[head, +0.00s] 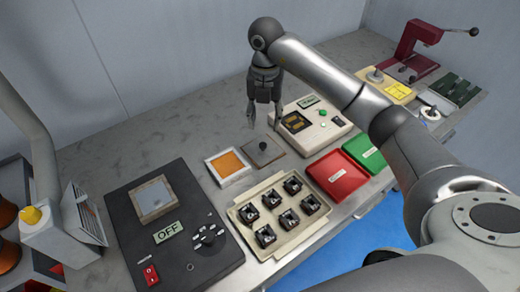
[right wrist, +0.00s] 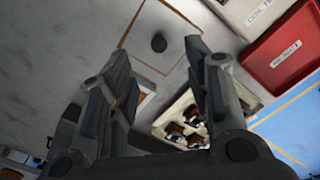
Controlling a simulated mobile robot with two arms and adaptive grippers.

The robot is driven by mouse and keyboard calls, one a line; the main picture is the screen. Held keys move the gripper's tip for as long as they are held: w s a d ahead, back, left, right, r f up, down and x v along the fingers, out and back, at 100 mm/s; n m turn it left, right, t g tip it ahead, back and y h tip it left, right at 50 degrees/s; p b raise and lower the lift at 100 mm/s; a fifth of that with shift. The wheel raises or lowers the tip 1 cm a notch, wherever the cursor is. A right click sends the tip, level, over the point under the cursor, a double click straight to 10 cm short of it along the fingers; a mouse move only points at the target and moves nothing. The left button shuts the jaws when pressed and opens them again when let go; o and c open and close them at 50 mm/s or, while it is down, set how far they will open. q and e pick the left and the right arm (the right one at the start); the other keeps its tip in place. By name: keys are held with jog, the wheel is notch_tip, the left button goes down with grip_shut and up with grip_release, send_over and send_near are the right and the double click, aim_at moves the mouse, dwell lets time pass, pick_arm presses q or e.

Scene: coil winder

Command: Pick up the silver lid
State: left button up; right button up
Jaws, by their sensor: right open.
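The silver lid (head: 274,153) is a flat square plate with a dark round knob, lying on the grey table in the head view. In the right wrist view the lid (right wrist: 162,62) shows beyond the fingers, with its knob near the gap between the fingertips. My right gripper (head: 264,120) points down, open and empty, just behind and above the lid in the head view. In the right wrist view the open fingers of the gripper (right wrist: 160,55) frame the knob without touching it. My left gripper is out of view.
A white-framed orange square (head: 229,164) lies left of the lid. A beige tray (head: 249,234) of several coils is in front. A beige tester box (head: 318,138), red tray (head: 337,177) and green tray (head: 364,152) stand right. A black OFF-display unit (head: 120,225) is front left.

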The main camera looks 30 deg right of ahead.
send_over(263, 145)
jog(key=f, duration=0.4)
jog(key=shift+d+f+p, duration=0.2)
jog(key=shift+d+p, duration=0.15)
jog(key=f, duration=0.1)
jog(key=f+p, duration=0.1)
jog(key=f, duration=0.3)
jog(key=shift+a, duration=0.3)
jog(key=shift+w+f, duration=0.1)
jog(key=shift+f, duration=0.15)
jog(key=shift+c, duration=0.5)
grip_shut()
